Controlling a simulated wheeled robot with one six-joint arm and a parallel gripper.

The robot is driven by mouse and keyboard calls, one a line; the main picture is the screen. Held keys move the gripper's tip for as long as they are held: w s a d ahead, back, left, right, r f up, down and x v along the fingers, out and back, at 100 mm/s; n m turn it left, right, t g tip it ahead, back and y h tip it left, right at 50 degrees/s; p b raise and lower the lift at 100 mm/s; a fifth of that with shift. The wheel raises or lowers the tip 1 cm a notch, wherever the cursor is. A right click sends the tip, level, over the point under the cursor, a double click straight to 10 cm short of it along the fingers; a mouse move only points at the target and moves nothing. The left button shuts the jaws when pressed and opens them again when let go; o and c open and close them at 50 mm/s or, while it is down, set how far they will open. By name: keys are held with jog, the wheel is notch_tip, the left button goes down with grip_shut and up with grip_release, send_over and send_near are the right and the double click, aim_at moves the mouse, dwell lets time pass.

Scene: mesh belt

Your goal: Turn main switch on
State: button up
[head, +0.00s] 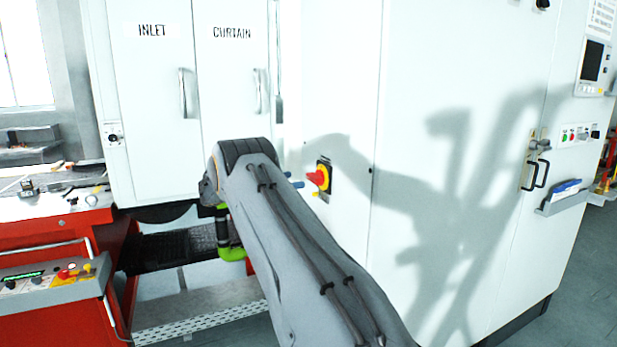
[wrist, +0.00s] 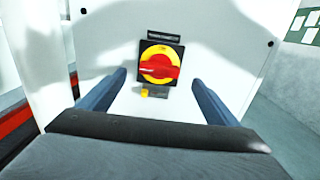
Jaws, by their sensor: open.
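The main switch (head: 319,178) is a red rotary handle on a yellow disc with a black plate, mounted on the white cabinet's side panel. In the wrist view the switch (wrist: 159,66) is ahead, between and beyond my fingers, with its red handle lying about horizontal. My gripper (wrist: 160,88) is open, with one blue finger on each side of the switch in the picture and nothing between them. In the head view my arm hides most of the gripper; blue fingertips (head: 297,184) show just left of the switch. I cannot tell whether they touch the panel.
White cabinet doors marked INLET (head: 152,80) and CURTAIN (head: 232,80) stand left of the switch. A red cart with a control box (head: 52,282) is at the lower left. A door handle (head: 536,175) and a document tray (head: 563,197) project at the right.

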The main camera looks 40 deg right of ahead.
aim_at(310, 178)
jog(key=p+x, duration=0.3)
jog(key=x, duration=0.4)
jog(key=shift+d, duration=0.2)
jog(key=c, duration=1.1)
